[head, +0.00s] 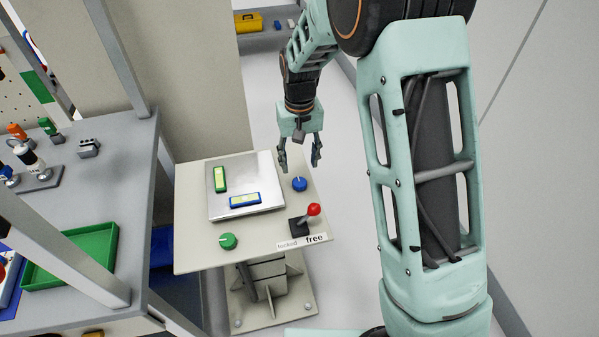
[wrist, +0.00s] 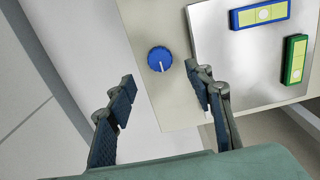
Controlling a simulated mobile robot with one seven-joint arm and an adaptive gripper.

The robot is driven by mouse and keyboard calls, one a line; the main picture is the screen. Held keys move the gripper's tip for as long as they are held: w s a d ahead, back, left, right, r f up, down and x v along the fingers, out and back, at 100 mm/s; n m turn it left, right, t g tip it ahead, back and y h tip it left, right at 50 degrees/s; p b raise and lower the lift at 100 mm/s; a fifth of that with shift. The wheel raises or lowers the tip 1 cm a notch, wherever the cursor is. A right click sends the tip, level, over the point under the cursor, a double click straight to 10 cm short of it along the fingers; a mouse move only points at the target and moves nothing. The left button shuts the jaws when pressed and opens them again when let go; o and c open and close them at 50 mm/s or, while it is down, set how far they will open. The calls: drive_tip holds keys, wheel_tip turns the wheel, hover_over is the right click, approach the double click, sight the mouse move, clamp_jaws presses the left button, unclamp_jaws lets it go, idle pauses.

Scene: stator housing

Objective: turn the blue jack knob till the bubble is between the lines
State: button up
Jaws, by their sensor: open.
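The blue jack knob (head: 300,184) is at the right edge of the beige stand's top. In the wrist view the knob (wrist: 160,59) shows a white pointer mark. My gripper (head: 299,162) is open and empty above and behind the knob. In the wrist view its fingertips (wrist: 160,78) are spread on either side below the knob, apart from it. The blue-framed level (head: 245,200) lies on the metal plate; in the wrist view this level (wrist: 258,14) shows a pale round bubble near its middle. Its lines are too small to read.
A green-framed level (head: 220,179) lies on the metal plate (head: 262,172). A green knob (head: 228,241) is at the front left. A red-balled lever (head: 314,209) leans toward "free", close to the blue knob. A workbench with a green tray (head: 75,257) stands left.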

drive_tip(key=shift+r, duration=2.3)
